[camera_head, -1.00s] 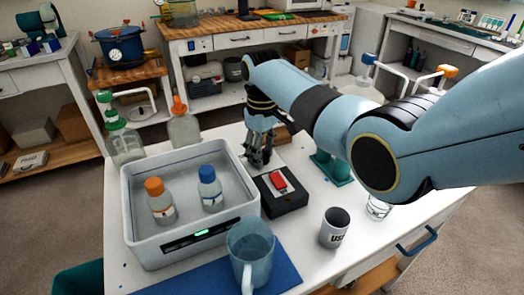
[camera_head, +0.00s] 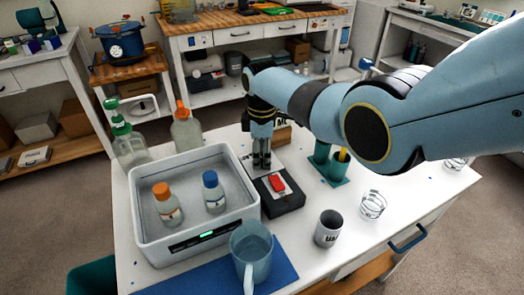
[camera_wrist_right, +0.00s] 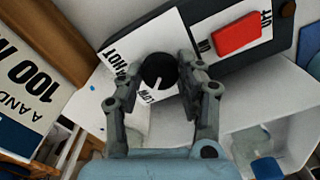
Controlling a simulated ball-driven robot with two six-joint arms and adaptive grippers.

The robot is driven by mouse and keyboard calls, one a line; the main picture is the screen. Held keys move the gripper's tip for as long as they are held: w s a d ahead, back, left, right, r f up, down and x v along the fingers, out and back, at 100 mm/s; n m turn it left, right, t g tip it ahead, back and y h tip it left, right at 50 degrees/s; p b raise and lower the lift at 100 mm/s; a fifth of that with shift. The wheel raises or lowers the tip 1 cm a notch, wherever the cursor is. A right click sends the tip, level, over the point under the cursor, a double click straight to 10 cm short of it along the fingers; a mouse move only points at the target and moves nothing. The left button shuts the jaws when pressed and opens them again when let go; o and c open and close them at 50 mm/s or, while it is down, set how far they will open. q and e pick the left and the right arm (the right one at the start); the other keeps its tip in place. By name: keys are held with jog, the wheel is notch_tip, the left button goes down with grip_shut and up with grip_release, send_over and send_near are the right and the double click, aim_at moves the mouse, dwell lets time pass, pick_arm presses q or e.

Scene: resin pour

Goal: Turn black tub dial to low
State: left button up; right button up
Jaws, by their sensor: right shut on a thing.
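The round black dial (camera_wrist_right: 159,72) sits on a white label plate in the right wrist view. Its white pointer mark points down toward the word LOW, and HOT is printed to its upper left. My right gripper (camera_wrist_right: 160,75) has a finger on each side of the dial and is shut on it. In the head view my right gripper (camera_head: 262,165) points down behind the black box (camera_head: 283,204) and hides the dial. My left gripper is not in view.
The black box carries a red rocker switch (camera_head: 278,184) close to my right gripper. A grey tub (camera_head: 249,197) holding two bottles stands left of it. A dark mug (camera_head: 328,228), a glass (camera_head: 373,205) and a blue pitcher (camera_head: 251,250) stand in front. A green stand (camera_head: 330,165) is to the right.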

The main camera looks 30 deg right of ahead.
aim_at(262, 158)
jog(key=shift+n, duration=0.7)
jog(key=o, duration=1.1)
jog(key=shift+o, duration=0.2)
notch_tip(262, 158, up, 12)
jog(key=shift+f, duration=0.1)
